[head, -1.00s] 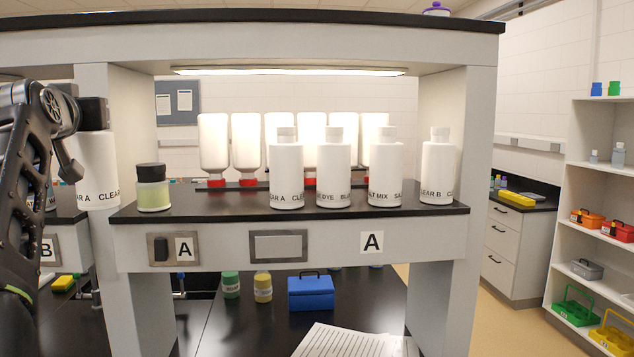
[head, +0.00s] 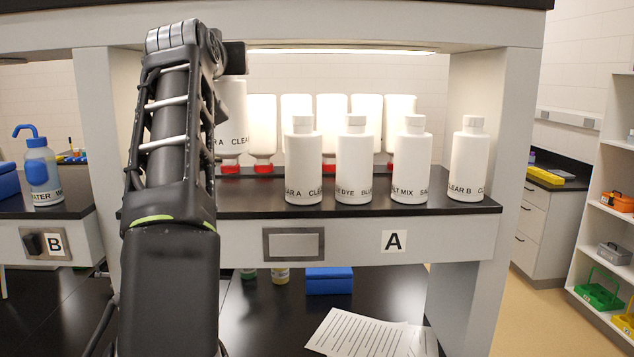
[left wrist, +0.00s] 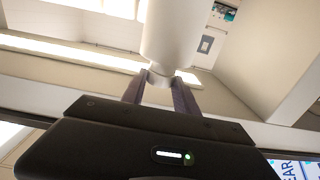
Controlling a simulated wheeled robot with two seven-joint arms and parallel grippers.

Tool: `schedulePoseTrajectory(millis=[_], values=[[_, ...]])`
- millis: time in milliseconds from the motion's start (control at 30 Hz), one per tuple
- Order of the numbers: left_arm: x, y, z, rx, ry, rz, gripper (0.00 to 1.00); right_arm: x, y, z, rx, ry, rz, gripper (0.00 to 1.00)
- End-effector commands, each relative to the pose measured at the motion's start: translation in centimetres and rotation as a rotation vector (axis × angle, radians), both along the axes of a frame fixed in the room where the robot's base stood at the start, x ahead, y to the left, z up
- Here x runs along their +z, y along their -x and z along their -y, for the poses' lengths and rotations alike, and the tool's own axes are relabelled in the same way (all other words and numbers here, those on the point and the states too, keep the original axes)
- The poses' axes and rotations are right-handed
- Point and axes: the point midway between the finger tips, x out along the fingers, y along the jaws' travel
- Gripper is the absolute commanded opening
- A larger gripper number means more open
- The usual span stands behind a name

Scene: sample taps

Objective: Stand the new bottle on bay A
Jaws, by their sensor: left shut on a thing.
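My left gripper (head: 236,62) is shut on a white bottle (head: 233,108) with a CLEAR A label; it hangs upright below the gripper. The bottle also fills the top middle of the left wrist view (left wrist: 168,35), between the fingers (left wrist: 160,85). In the head view its bottom appears above the dark shelf of bay A (head: 400,203), in front of the back row. The bay carries an A sign (head: 395,241). My left forearm hides the shelf's left end. My right gripper is not in view.
White bottles stand along the front of the shelf: CLEAR A (head: 303,165), blue dye (head: 354,165), salt mix (head: 411,165), CLEAR B (head: 467,165). Inverted red-capped bottles (head: 297,115) line the back. Bay B (head: 60,225) is at the left, with a wash bottle (head: 40,172).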

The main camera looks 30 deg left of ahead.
Motion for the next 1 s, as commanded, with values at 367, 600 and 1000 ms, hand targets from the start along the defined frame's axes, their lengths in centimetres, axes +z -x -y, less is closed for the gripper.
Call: schedulePoseTrajectory(millis=[367,600,1000], values=[[-0.4,-0.1,0.2,-0.003,-0.002,0.001,0.00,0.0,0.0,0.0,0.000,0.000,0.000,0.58],[-2.9,-0.1,0.3,-0.006,0.001,0.002,0.00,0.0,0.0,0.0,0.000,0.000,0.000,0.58],[-6.1,0.0,0.0,0.000,-0.004,0.002,0.00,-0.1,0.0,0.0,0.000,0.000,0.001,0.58]])
